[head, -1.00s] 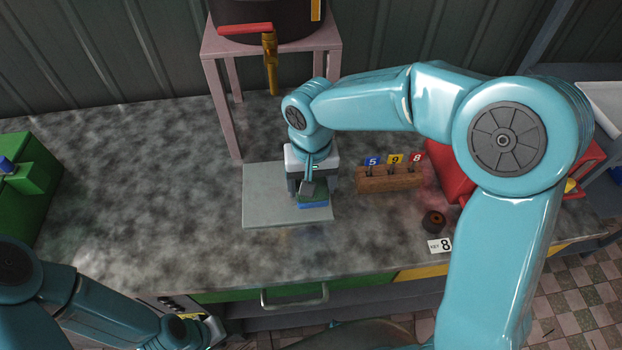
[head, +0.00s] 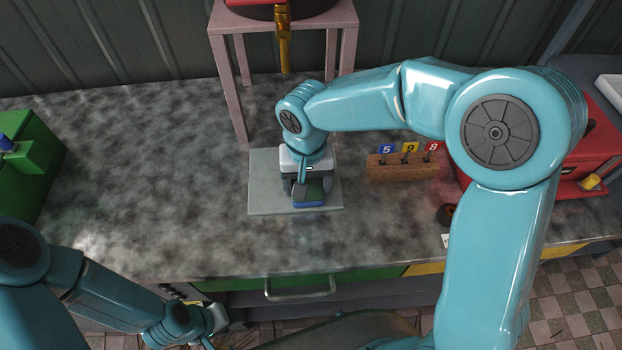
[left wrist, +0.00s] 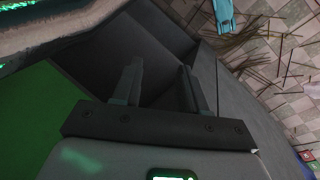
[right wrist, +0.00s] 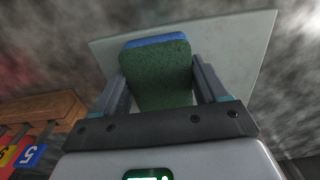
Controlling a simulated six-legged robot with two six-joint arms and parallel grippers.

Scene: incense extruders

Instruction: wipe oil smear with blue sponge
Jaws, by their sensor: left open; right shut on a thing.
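The blue sponge (head: 309,204) has a green scouring face. It sits at the grey board (head: 265,186) on the counter. My right gripper (head: 308,190) is shut on it from above. In the right wrist view the sponge (right wrist: 160,75) is between both fingers, its green face toward the camera and its blue edge at the far end, over the pale board (right wrist: 245,50). I cannot tell whether it touches the board. No oil smear is discernible; the arm and sponge hide part of the board. My left gripper (left wrist: 160,85) is open and empty, low in front of the counter.
A wooden block with numbered tags (head: 402,168) stands right of the board. A pink stand (head: 232,85) with a brass tap (head: 283,45) is behind it. A red machine (head: 590,150) is at right, a green one (head: 35,165) at left.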

